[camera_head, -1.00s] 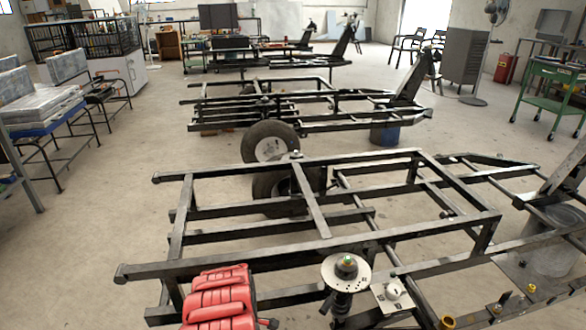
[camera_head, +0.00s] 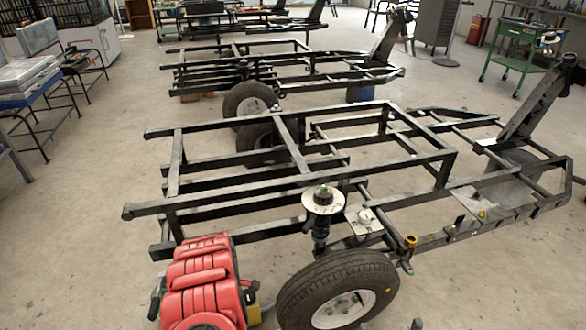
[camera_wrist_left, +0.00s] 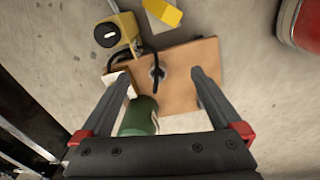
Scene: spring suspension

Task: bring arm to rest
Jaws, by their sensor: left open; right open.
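My left gripper (camera_wrist_left: 161,82) is open in the left wrist view, its two dark fingers wide apart. Below them are a brown board (camera_wrist_left: 195,65) with a dark hook-shaped part and a green cylinder (camera_wrist_left: 139,117) close to the left finger. I cannot tell if that finger touches it. In the head view, small dark tips (camera_head: 156,296) left of the red machine may be this gripper. My right gripper (camera_head: 415,322) shows only as a small dark part at the bottom edge, right of the near wheel; I see nothing held in it.
A black vehicle frame (camera_head: 290,190) fills the middle, with a spring strut (camera_head: 322,201) and a wheel (camera_head: 340,290) at its near side. A red machine (camera_head: 203,280) stands at front left. More frames stand behind. Floor is clear at left and lower right.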

